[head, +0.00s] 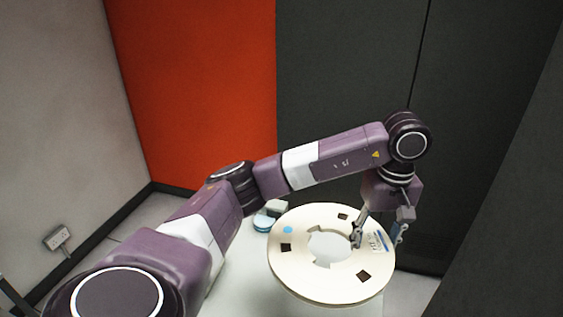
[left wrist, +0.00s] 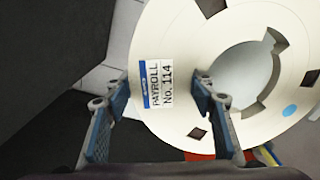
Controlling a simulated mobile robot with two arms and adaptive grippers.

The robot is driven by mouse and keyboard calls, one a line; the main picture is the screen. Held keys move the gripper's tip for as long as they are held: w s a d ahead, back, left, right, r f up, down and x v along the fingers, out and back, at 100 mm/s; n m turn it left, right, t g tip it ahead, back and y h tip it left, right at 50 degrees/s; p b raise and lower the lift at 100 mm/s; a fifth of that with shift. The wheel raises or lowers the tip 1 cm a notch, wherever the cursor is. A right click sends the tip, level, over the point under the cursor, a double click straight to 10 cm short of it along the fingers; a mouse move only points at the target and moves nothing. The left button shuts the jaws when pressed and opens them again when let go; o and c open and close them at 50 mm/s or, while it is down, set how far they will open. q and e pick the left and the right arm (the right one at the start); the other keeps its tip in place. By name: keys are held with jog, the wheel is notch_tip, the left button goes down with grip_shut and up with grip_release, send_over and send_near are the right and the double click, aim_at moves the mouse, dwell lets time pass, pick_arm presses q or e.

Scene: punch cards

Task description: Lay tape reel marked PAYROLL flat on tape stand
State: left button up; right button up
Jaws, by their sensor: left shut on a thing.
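The cream tape reel (head: 305,279) has a round centre hole, dark square marks and a blue dot. Its label reads PAYROLL No. 114 in the left wrist view (left wrist: 159,85). My left gripper (head: 377,236) is shut on the reel's right side, one finger at the outer rim and one in the centre hole; both fingers also show in the left wrist view (left wrist: 162,88). The reel lies roughly level over a white top (head: 236,285). I cannot tell whether it touches that top or whether the top is the tape stand. My right gripper is out of view.
A small teal round item (head: 263,222) and a pale grey-green block (head: 277,208) sit close behind the reel's left edge. Dark panels (head: 350,90) stand behind and to the right, with an orange panel (head: 195,85) at the back left. A wall socket (head: 57,238) is at far left.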

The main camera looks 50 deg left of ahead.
pick_arm(q)
jog(key=shift+w+a+r, duration=0.15)
jog(key=shift+a+r, duration=0.1)
jog(key=shift+r, duration=0.1)
notch_tip(320, 180, down, 15)
jog(key=p, duration=0.3)
jog(key=shift+f, duration=0.55)
notch_tip(320, 180, down, 4)
jog(key=shift+r+p, duration=0.1)
jog(key=shift+p, duration=0.6)
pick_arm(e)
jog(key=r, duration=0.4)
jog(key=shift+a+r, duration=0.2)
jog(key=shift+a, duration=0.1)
